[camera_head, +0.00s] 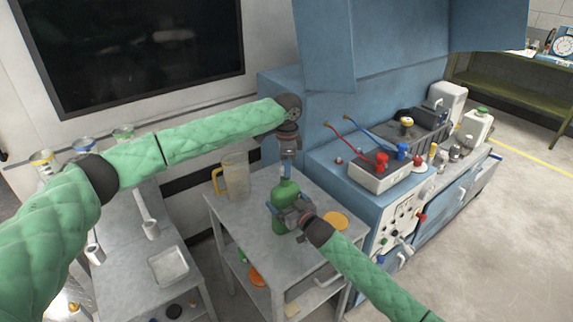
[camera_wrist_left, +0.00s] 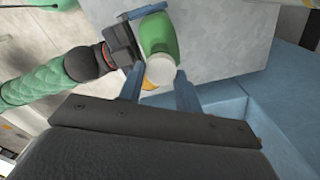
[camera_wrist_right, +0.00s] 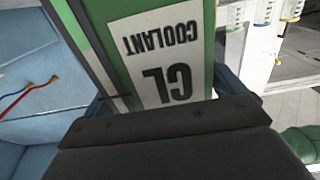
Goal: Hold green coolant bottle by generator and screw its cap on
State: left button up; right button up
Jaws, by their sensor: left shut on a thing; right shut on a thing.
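The green coolant bottle (camera_head: 285,189) stands by the blue generator cabinet, over the grey cart. My right gripper (camera_head: 297,213) is shut on the bottle's body. Its label, reading COOLANT CL upside down, fills the right wrist view (camera_wrist_right: 165,60). My left gripper (camera_head: 287,172) points down over the bottle's top. In the left wrist view its fingers are shut on a pale round cap (camera_wrist_left: 160,70), which lines up with the green bottle (camera_wrist_left: 158,35) behind it. The neck is hidden, so I cannot tell whether the cap touches it or is threaded.
A clear pitcher with a yellowish handle (camera_head: 235,177) stands on the grey cart (camera_head: 245,224), left of the bottle. An orange disc (camera_head: 336,220) lies to the right. A side table (camera_head: 128,270) stands left.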

pick_arm(q)
jog(key=shift+f, duration=0.1)
jog(key=shift+f, duration=0.8)
jog(key=shift+f, duration=0.55)
